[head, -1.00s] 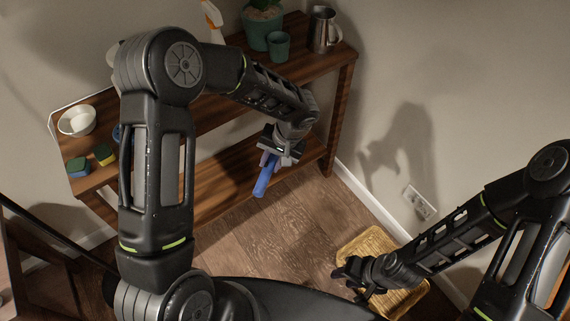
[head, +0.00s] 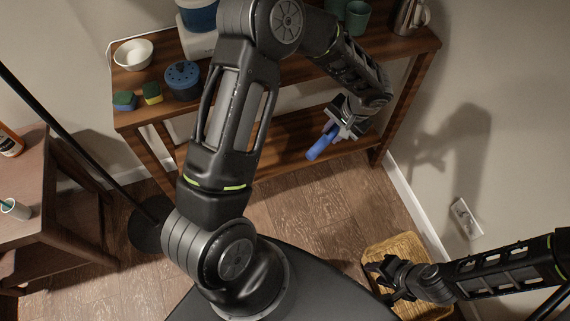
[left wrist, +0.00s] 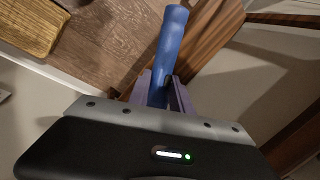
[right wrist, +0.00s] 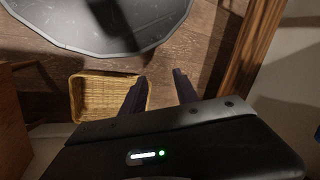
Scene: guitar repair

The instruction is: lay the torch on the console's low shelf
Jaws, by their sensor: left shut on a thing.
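The blue torch (head: 322,143) is held in my left gripper (head: 341,127), which is shut on it. In the left wrist view the torch (left wrist: 170,45) sticks out past the fingers, with the low shelf (left wrist: 212,38) behind it. The wooden console (head: 425,42) stands against the wall, and its low shelf (head: 286,137) shows below the top, partly hidden by my left arm. In the head view the torch is at the shelf's front edge; I cannot tell whether it touches. My right gripper (head: 378,274) is empty and its fingers are apart in the right wrist view (right wrist: 160,88).
A wicker basket (head: 385,253) sits on the floor by my right gripper. The console top holds a white bowl (head: 133,54), sponges (head: 152,93), a blue pot (head: 183,78) and green cups (head: 357,17). A side table (head: 50,200) stands at left. The visible shelf is clear.

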